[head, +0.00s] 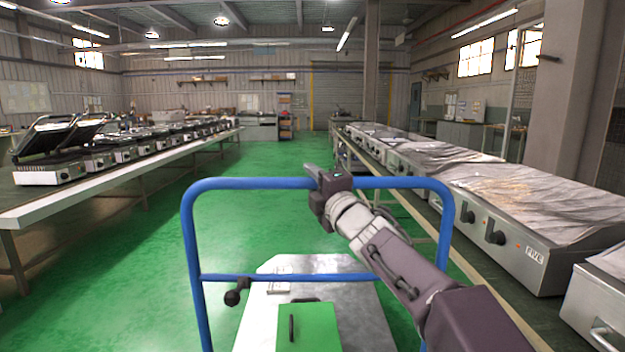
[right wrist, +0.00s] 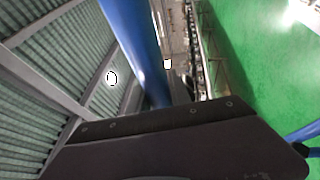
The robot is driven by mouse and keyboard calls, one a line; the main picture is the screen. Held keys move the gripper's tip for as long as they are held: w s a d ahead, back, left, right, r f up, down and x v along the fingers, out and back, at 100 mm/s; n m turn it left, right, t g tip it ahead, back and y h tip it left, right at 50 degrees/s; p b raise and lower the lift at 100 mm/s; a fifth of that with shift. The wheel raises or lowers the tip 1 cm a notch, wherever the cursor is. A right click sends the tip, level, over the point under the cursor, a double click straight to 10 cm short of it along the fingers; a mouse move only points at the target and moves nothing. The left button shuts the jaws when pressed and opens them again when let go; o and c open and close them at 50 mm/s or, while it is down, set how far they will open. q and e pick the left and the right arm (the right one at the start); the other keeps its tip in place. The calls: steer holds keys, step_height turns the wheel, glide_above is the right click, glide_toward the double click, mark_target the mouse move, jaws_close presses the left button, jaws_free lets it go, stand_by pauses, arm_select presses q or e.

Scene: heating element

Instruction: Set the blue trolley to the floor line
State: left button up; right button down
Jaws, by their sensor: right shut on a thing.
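The blue trolley (head: 190,250) stands upright in front of me in the head view, with a tall blue tube handle, a lower crossbar and a grey metal deck (head: 357,308). My right gripper (head: 326,181) is shut on the middle of the handle's top bar. In the right wrist view the blue tube (right wrist: 133,45) runs down behind the dark gripper body, which hides the grip itself. My left gripper is not in view. I cannot make out a floor line on the green floor (head: 150,270).
A green case (head: 308,325) with a black handle lies on the deck. A long table (head: 110,185) of contact grills runs along the left, and a row of steel griddles (head: 540,215) along the right, close to my right arm. The green aisle ahead is clear toward the shutter (head: 340,95).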

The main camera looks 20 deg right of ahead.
steer(key=shift+s, duration=0.1)
stand_by(0.3)
steer(key=c, duration=1.2)
jaws_free()
steer(key=p+v, duration=0.1)
steer(key=v, duration=0.8)
